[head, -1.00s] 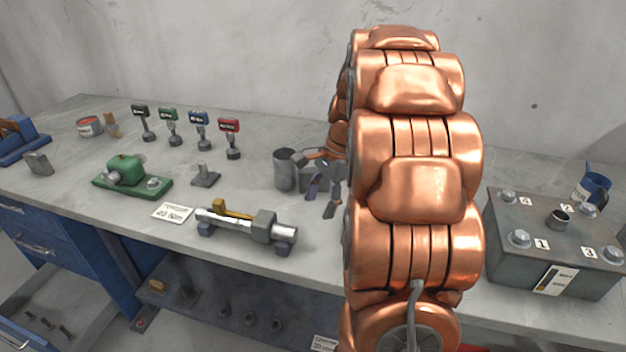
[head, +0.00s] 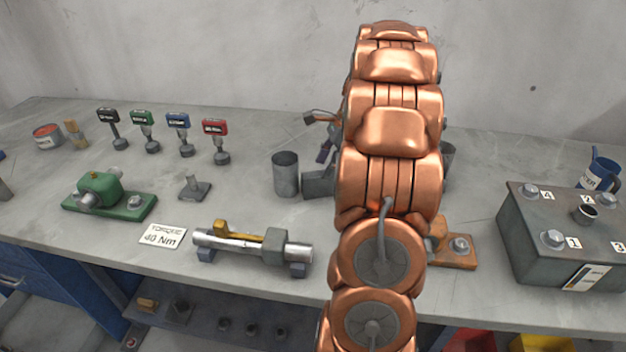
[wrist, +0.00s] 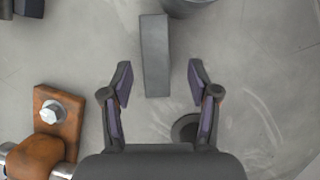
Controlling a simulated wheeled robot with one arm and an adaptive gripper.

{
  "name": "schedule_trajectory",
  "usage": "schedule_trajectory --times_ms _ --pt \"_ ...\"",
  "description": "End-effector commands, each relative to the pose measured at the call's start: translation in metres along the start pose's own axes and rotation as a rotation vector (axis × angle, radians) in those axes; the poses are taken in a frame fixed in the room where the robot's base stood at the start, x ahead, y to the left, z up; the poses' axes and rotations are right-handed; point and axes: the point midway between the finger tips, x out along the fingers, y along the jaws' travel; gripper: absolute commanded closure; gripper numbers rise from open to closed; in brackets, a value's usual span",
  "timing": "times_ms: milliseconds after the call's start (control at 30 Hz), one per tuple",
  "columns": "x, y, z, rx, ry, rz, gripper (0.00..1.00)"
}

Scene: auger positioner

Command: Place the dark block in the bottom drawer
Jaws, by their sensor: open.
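A dark grey block (wrist: 155,55) lies on the bench top in the wrist view, its near end between the open fingers in the picture. I cannot tell how far above it the fingers are. My gripper (wrist: 160,68) is open, with a finger on each side of the block and no contact visible. In the head view the block (head: 318,184) shows partly beside a grey cup, and my arm hides the rest. One finger shows above it, left of my arm.
The grey cup (head: 286,175) stands close to the block; its edge shows in the wrist view (wrist: 188,6). A shaft on supports (head: 250,246) lies in front. An orange bracket (wrist: 58,115) is at left in the wrist view. A grey box (head: 565,235) stands at right.

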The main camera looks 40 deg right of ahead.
Motion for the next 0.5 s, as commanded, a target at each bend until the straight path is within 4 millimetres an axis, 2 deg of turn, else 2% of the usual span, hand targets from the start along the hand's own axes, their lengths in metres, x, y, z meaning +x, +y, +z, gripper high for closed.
schedule_trajectory --times_ms 500 --pt "0.039 0.003 0.001 -0.002 0.0 0.005 0.4"
